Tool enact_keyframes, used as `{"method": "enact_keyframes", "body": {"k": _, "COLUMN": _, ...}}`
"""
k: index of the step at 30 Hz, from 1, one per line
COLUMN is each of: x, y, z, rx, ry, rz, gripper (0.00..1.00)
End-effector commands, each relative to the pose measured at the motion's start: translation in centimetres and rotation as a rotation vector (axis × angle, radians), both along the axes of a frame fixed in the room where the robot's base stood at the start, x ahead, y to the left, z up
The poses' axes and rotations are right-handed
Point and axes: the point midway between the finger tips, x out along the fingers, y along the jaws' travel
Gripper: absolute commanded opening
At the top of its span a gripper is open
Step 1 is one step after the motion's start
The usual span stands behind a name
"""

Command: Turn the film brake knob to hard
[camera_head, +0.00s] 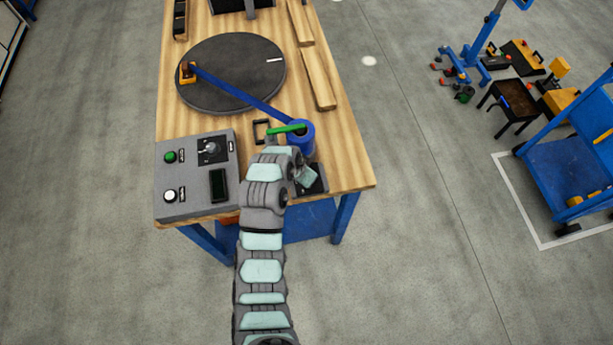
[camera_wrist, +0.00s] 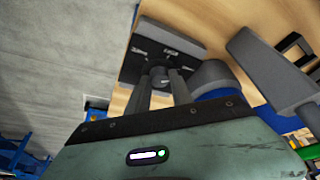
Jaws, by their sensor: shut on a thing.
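The film brake knob (camera_wrist: 158,71) is a small dark knob on a black plate (camera_wrist: 183,44) with small pale labels, in the wrist view. My gripper (camera_wrist: 160,84) has its two grey fingers around the knob, one on each side, shut on it. The knob's pointer and the label texts are too small to read, so its setting cannot be told. In the head view the plate (camera_head: 318,185) shows at the table's front right corner, partly covered by my wrist, and the knob is hidden there.
A grey control box (camera_head: 190,190) lies left of my arm.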

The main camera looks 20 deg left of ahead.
Motion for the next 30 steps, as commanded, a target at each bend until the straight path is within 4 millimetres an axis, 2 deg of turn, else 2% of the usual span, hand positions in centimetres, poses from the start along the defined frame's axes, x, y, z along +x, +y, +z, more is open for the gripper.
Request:
{"method": "enact_keyframes", "body": {"k": 17, "x": -0.11, "y": 0.04, "z": -0.2, "rx": 0.0, "ry": 0.004, "rz": -0.03, "gripper": 0.0}}
{"method": "enact_keyframes", "body": {"k": 18, "x": -0.12, "y": 0.04, "z": -0.22, "rx": 0.0, "ry": 0.004, "rz": -0.03, "gripper": 0.3}}
{"method": "enact_keyframes", "body": {"k": 24, "x": -0.07, "y": 0.03, "z": -0.12, "rx": 0.0, "ry": 0.003, "rz": -0.03, "gripper": 0.46}}
{"method": "enact_keyframes", "body": {"k": 30, "x": -0.04, "y": 0.02, "z": -0.07, "rx": 0.0, "ry": 0.002, "rz": -0.03, "gripper": 0.47}}
